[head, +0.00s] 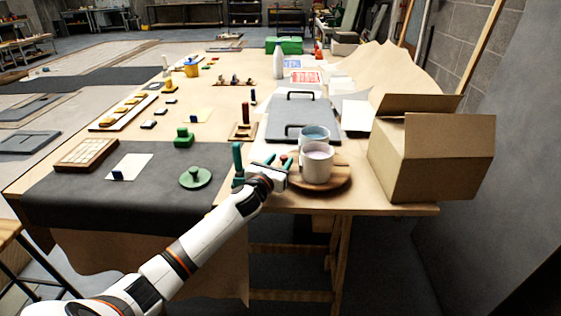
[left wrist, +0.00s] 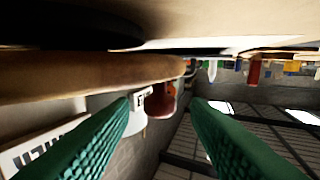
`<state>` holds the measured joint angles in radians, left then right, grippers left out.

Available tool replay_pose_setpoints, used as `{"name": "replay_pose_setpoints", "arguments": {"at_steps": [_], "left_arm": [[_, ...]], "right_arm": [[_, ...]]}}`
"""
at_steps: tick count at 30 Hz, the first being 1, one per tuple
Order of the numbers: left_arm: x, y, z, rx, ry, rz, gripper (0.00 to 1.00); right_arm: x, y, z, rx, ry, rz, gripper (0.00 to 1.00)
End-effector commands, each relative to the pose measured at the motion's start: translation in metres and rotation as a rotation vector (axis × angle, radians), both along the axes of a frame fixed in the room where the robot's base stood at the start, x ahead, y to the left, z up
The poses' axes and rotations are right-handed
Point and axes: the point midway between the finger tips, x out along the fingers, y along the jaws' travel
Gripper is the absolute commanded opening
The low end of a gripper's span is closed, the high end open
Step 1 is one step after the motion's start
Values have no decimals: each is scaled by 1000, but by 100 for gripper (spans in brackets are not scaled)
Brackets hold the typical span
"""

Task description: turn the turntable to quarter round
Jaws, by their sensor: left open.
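The turntable is a round wooden disc (head: 340,178) near the front edge of the table. A white cup (head: 318,163) stands on it, with a second cup with a pale blue inside (head: 314,133) just behind. My left gripper (head: 277,160) is open at the left side of the disc, its green fingers pointing away from me. In the left wrist view, which looks upside down, the wooden rim (left wrist: 90,77) crosses at left, close to the open fingers (left wrist: 160,103). Nothing is clearly held. Whether a finger touches the rim cannot be told. My right gripper is not in view.
An open cardboard box (head: 430,160) stands right of the turntable. A grey board with black handles (head: 300,112) lies behind it. A green round knobbed piece (head: 195,178) lies on the dark mat (head: 75,200).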

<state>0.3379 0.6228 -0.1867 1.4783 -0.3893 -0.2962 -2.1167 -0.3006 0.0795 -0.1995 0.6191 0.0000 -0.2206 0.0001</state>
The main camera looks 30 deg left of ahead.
Motion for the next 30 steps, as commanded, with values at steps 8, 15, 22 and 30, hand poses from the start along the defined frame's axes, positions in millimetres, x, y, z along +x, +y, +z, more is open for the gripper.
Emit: {"name": "replay_pose_setpoints", "arguments": {"at_steps": [8,15,22,30], "left_arm": [[6,0,0,-1,1,0,43],[6,1,0,0,1,0,20],[6,1,0,0,1,0,0],[5,-1,-1,1,1,12,0]], "right_arm": [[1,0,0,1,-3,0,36],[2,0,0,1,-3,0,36],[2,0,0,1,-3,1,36],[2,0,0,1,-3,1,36]]}}
